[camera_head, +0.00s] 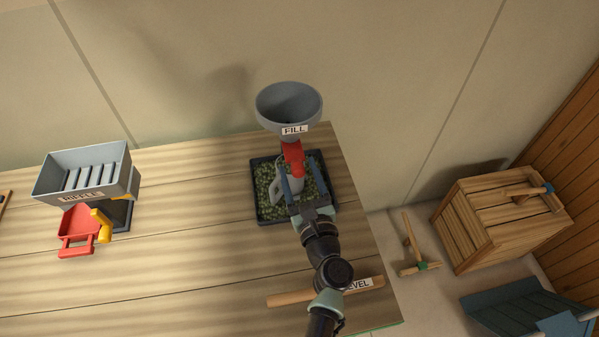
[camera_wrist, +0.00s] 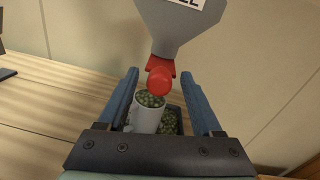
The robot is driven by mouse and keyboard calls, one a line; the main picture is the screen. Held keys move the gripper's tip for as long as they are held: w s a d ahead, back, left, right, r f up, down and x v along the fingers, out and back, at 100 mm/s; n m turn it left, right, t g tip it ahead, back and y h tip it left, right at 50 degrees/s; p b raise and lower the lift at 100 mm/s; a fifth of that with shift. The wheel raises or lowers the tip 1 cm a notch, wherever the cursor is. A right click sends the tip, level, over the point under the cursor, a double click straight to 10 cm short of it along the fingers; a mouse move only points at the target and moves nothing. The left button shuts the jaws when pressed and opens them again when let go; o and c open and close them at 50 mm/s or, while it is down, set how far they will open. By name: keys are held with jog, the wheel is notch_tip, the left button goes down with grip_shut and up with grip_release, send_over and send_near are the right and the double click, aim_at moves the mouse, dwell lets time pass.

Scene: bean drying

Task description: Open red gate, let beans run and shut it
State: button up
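A grey hopper (camera_head: 289,108) labelled FILL stands at the table's back edge. Its red gate (camera_head: 292,158) is at the bottom of the spout, and it also shows in the wrist view (camera_wrist: 160,82). A pale mug (camera_wrist: 146,118) stands below the gate with green beans (camera_wrist: 151,99) near its rim. My gripper (camera_head: 298,166) is open, its blue fingers on either side of the gate with a gap to each. No falling beans show; I cannot tell whether the gate is open.
A dark tray (camera_head: 262,219) of green beans lies under the mug. A wooden stick (camera_head: 290,298) with a label ending in EVEL lies in front. A grey riffle box (camera_head: 86,172) and red scoop (camera_head: 78,238) are at the left. The table between is clear.

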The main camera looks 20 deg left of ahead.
jog(key=b+v, duration=0.1)
jog(key=v, duration=1.2)
jog(key=shift+b, duration=0.35)
